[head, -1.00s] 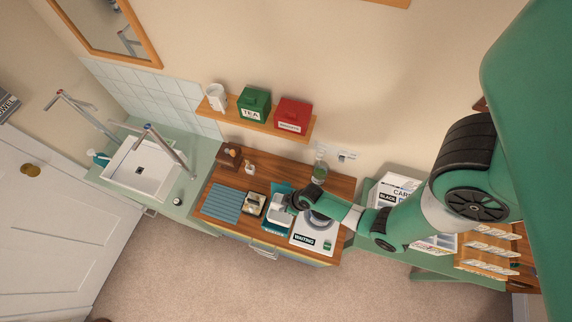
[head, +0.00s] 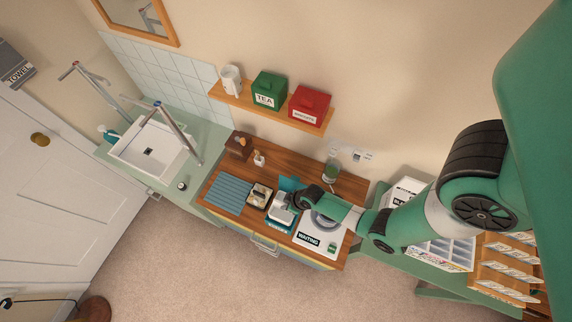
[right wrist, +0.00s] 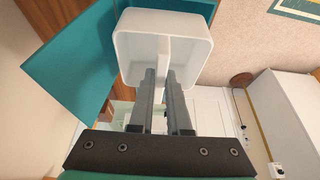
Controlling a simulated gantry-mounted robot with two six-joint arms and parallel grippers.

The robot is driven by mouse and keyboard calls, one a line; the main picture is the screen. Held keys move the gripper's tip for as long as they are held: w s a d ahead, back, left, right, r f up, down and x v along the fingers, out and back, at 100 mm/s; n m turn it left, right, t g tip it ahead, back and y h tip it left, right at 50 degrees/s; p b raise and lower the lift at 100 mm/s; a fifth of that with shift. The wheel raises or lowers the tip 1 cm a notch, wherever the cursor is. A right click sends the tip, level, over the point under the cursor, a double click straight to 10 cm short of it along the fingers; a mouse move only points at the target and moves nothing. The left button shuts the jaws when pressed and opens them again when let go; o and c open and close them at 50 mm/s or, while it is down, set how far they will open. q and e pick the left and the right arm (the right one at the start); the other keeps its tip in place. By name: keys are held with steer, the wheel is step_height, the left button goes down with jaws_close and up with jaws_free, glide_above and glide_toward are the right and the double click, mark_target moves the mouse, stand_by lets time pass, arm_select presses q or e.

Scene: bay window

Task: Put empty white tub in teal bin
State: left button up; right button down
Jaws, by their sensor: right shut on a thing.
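The white tub (head: 282,212) is held at the teal bin (head: 289,183) on the wooden counter. In the right wrist view the tub (right wrist: 132,56) looks empty, with its open side towards the camera. Teal walls of the bin (right wrist: 60,68) show left of and behind the tub. I cannot tell whether the tub touches the bin. My left gripper is not in view.
A white tray marked WAITING (head: 308,241) lies right of the bin. A small box (head: 259,196) and a blue ribbed mat (head: 230,194) lie to its left. A glass jar (head: 331,172) stands behind. A shelf (head: 270,108) with tins hangs above.

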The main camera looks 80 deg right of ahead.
step_height(320, 180, down, 10)
steer(key=b, duration=0.8)
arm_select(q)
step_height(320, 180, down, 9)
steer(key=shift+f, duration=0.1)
arm_select(e)
steer(key=c, duration=0.8)
jaws_free()
steer(key=shift+r, duration=0.15)
arm_select(q)
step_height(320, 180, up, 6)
steer(key=p, duration=0.5)
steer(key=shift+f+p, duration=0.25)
steer(key=shift+p, duration=0.1)
arm_select(e)
steer(key=v, duration=1.1)
steer(key=shift+r, duration=0.15)
steer(key=shift+s+a, duration=0.1)
